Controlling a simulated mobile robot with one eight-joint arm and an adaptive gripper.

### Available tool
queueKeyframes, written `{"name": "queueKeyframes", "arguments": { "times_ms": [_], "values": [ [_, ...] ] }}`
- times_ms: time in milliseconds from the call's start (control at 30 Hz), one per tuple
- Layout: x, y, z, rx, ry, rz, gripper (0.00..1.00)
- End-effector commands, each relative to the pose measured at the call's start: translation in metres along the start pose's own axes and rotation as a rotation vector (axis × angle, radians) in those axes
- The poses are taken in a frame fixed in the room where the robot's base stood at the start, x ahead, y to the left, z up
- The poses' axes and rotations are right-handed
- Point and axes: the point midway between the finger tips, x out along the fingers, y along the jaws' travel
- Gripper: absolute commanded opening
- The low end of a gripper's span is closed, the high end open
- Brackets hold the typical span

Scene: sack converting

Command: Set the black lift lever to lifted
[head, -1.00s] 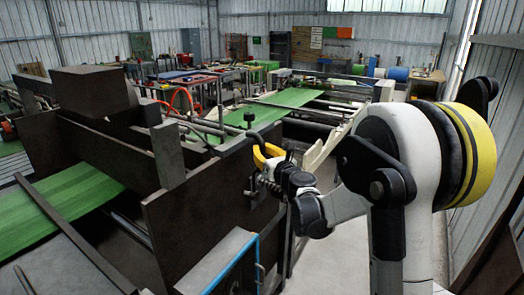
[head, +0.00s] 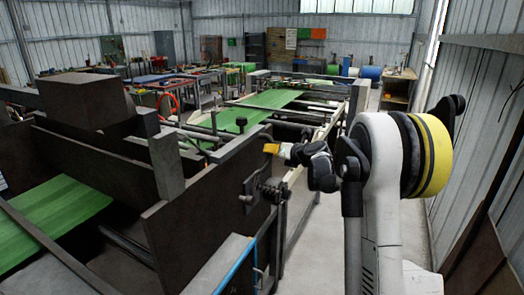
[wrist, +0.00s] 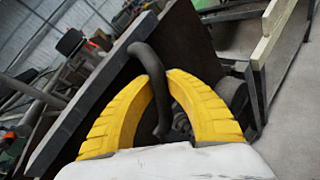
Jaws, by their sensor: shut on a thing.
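The black lift lever (wrist: 156,88) is a dark bent bar in the wrist view. In the head view my gripper (head: 270,149) is at the right end of the machine's dark side plate (head: 205,185). The lever is too small and too covered there to make out clearly.
A black knob on a thin stem (head: 241,122) stands behind the side plate. A bracket with rods (head: 262,193) sticks out just below my gripper. A green web (head: 270,100) runs over the machine behind. Clear floor (head: 308,215) lies to the right of the machine.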

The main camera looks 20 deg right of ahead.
Motion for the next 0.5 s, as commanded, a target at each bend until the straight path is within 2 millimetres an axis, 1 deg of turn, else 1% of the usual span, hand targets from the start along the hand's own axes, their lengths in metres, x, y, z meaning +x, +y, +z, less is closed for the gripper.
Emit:
{"name": "queueKeyframes", "arguments": {
  "times_ms": [33, 200, 500],
  "values": [
    [0.002, -0.005, 0.0, 0.015, 0.011, -0.002, 0.0],
    [0.008, -0.013, -0.001, 0.06, 0.04, -0.001, 0.0],
    [0.011, -0.017, -0.001, 0.081, 0.056, 0.0, 0.0]
  ]
}}
